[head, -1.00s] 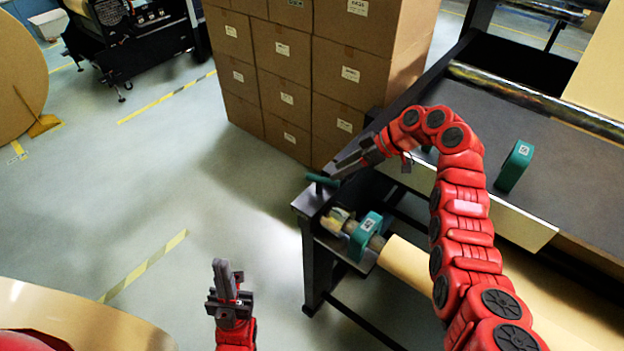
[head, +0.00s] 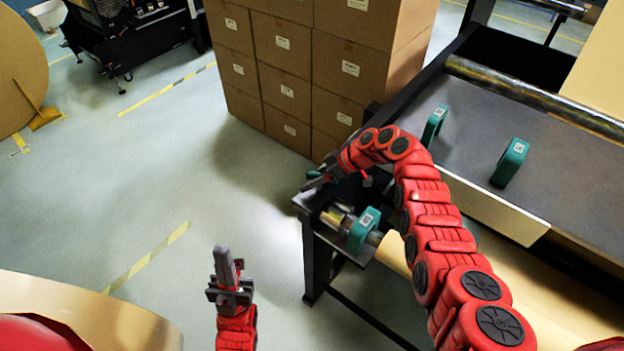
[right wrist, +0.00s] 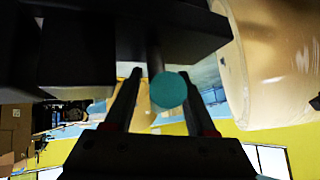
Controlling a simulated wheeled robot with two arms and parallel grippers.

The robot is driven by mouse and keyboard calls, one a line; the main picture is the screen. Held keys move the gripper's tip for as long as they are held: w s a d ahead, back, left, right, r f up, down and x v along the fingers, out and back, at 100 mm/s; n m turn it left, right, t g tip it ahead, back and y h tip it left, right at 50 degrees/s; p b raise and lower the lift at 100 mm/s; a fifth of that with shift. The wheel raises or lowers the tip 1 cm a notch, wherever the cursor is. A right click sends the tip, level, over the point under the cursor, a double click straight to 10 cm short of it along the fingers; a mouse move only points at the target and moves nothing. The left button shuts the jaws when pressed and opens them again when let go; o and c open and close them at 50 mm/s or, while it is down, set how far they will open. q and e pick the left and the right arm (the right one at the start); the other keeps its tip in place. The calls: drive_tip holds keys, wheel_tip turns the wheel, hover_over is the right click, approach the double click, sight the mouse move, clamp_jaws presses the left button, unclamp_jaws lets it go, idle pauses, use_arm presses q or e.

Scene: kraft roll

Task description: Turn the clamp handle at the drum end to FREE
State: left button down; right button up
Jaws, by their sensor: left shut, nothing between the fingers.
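The clamp handle is a teal bar on a dark post at the corner of the dark stand. In the head view my right gripper (head: 318,183) covers most of it, and only a bit of teal shows beside the fingers. In the right wrist view the round teal handle end (right wrist: 168,89) sits between the two fingers, with a gap visible on the left side; contact on the right is unclear. My right gripper looks open around it. My left gripper (head: 226,265) is shut and empty, above the floor away from the stand. No FREE marking is readable.
Below the handle, a teal block (head: 364,230) sits on the shaft of the kraft roll (head: 394,255). Two teal blocks (head: 511,163) stand on the dark table. Stacked cartons (head: 290,70) rise behind the stand. The floor at left (head: 150,180) is clear.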

clamp_jaws()
drive_tip(key=shift+m+t+p, duration=0.35)
drive_tip(key=shift+m+t, duration=0.05)
drive_tip(key=shift+m, duration=0.1)
drive_tip(key=shift+w+f+m+t, duration=0.1)
drive_tip(key=shift+m+t, duration=0.2)
drive_tip(key=shift+m, duration=0.1)
